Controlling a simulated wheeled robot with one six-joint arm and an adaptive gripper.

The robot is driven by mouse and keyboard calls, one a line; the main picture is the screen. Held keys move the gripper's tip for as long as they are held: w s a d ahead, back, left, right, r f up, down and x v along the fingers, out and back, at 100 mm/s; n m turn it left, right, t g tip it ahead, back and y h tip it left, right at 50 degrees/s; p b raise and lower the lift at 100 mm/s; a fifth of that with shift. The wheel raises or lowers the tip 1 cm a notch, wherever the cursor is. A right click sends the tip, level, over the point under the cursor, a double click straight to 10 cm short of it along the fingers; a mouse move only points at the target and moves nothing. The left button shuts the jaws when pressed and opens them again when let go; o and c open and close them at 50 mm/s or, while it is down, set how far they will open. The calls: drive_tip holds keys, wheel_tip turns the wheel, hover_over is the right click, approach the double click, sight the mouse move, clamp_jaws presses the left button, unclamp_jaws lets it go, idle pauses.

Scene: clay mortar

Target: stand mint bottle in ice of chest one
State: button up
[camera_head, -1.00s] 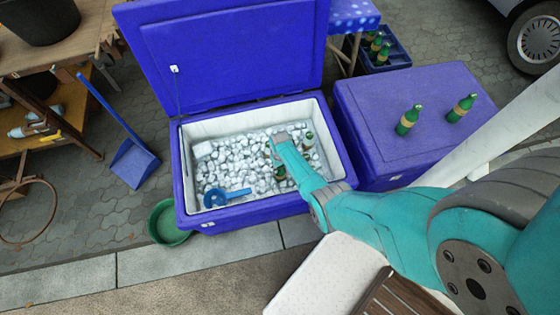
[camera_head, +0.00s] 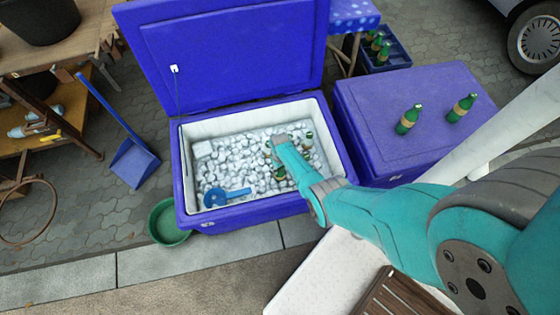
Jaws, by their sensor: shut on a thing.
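The open blue chest (camera_head: 262,214) has a white-lined inside filled with ice (camera_head: 232,160). My arm reaches into it from the right. My gripper (camera_head: 276,172) is low over the ice, mostly hidden behind my own wrist. It is shut on a green bottle (camera_head: 280,174), which shows only in part just beneath the wrist. I cannot tell how deep the bottle stands in the ice or whether it is fully upright. Another green bottle (camera_head: 308,139) stands in the ice to the right of my wrist.
A blue scoop (camera_head: 228,197) lies on the ice at the front left. The raised lid (camera_head: 225,55) stands behind. A closed blue chest (camera_head: 385,155) at the right carries two green bottles, one (camera_head: 408,120) nearer. A crate (camera_head: 383,58) with bottles stands behind it. A green basin (camera_head: 166,224) is at front left.

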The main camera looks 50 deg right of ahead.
drive_tip(key=shift+f, duration=0.5)
drive_tip(key=o, duration=1.8)
wheel_tip(320, 180, up, 27)
idle(1.6)
idle(0.6)
